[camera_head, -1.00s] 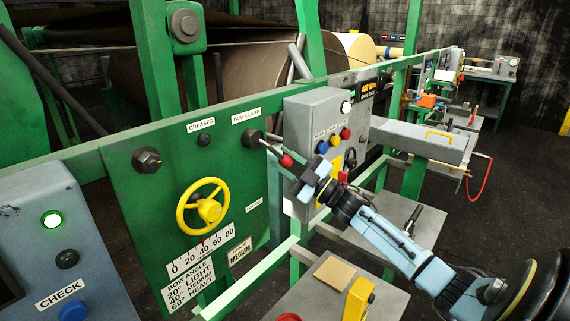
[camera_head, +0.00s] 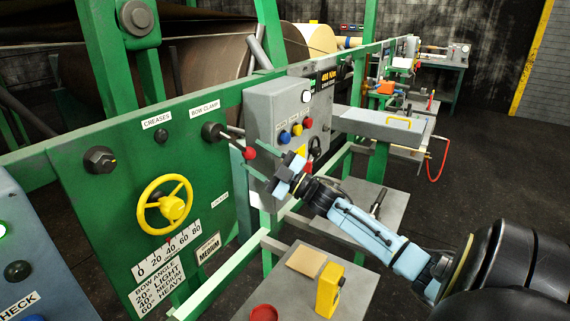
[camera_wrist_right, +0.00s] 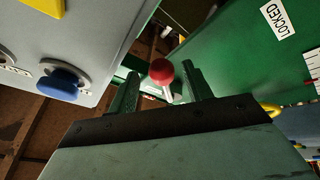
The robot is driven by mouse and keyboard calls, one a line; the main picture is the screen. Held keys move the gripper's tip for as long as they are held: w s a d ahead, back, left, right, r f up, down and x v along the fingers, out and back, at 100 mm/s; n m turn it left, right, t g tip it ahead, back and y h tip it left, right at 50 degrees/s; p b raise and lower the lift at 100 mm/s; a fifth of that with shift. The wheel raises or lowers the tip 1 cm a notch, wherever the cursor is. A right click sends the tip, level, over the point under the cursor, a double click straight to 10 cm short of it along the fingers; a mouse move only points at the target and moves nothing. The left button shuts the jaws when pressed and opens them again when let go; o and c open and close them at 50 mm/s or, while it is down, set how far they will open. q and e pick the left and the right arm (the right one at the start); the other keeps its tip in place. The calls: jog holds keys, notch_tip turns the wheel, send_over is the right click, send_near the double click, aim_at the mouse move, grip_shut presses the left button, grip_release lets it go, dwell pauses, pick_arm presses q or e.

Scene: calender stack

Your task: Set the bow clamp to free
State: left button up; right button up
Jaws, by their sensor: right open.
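The bow clamp lever has a black hub (camera_head: 212,131) on the green panel, under the BOW CLAMP label (camera_head: 204,109). Its rod ends in a red knob (camera_head: 249,153), pointing out to the lower right. My right gripper (camera_head: 256,158) is open beside the knob. In the right wrist view, the red knob (camera_wrist_right: 161,71) shows between the two spread fingertips of the right gripper (camera_wrist_right: 160,78), and I see no grip on it. A LOCKED label (camera_wrist_right: 279,22) is on the green panel. My left gripper is not in view.
A grey control box (camera_head: 272,112) with coloured buttons stands close behind the knob; its blue button (camera_wrist_right: 63,82) is left of the fingers in the wrist view. A yellow handwheel (camera_head: 165,205) sits left of the lever. A yellow block (camera_head: 329,290) stands on the lower shelf.

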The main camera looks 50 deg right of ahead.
jog(key=b+v, duration=0.1)
jog(key=v, duration=0.9)
jog(key=shift+s, duration=0.25)
jog(key=shift+d+f, duration=0.1)
jog(key=shift+f, duration=0.05)
